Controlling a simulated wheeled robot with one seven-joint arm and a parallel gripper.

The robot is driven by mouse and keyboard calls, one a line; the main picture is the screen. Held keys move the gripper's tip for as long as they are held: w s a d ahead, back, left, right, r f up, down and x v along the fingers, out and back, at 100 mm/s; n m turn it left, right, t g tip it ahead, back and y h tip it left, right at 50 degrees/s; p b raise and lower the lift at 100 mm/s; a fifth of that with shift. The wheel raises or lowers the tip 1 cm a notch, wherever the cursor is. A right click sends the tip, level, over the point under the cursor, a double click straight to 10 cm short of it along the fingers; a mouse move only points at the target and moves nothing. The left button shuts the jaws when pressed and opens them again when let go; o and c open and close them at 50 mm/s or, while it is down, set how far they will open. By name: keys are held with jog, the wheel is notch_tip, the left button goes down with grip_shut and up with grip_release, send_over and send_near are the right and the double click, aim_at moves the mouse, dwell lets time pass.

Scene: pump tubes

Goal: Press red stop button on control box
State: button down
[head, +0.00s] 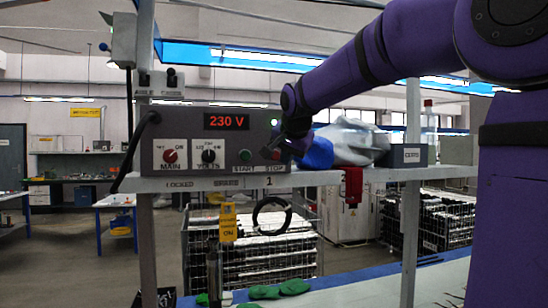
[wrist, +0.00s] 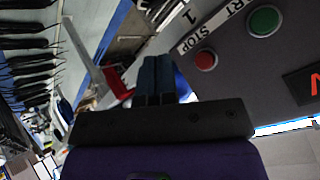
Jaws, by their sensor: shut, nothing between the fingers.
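The control box (head: 207,142) is a grey box on a shelf in the head view, with a lit red "230 V" display. It has a MAIN knob, a VOLTS knob and a green START button (head: 245,155). The red STOP button (wrist: 206,60) shows clearly in the wrist view, right of my fingertips, beside the green button (wrist: 264,21). In the head view my gripper (head: 290,147) is at the box's right end and partly covers the STOP button. In the wrist view my gripper (wrist: 157,75) is shut and empty, and its fingertips appear apart from the red button.
The shelf (head: 215,182) carries a blue and white bundle (head: 345,145) and a grey bin (head: 408,156) right of the box. A red clamp-like thing (head: 352,186) hangs at the shelf's front edge. A post (head: 146,235) stands at the left. Green gloves (head: 280,289) lie below.

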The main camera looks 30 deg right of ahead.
aim_at(278, 155)
jog(key=shift+w+d, duration=0.4)
jog(key=shift+w, duration=1)
jog(key=shift+w+d, duration=0.4)
jog(key=shift+w, duration=1)
jog(key=shift+w+d, duration=0.4)
jog(key=shift+w, duration=1)
jog(key=shift+w, duration=0.1)
jog(key=shift+w+d, duration=0.15)
jog(key=shift+w, duration=0.15)
jog(key=shift+w+d, duration=0.15)
jog(key=shift+w, duration=0.4)
jog(key=shift+s+a, duration=0.25)
jog(key=shift+s, duration=0.7)
jog(key=shift+s+a, duration=0.25)
jog(key=shift+s, duration=0.55)
jog(key=shift+s+a, duration=0.25)
jog(key=shift+s, duration=0.55)
jog(key=shift+s+a, duration=0.25)
jog(key=shift+s, duration=0.55)
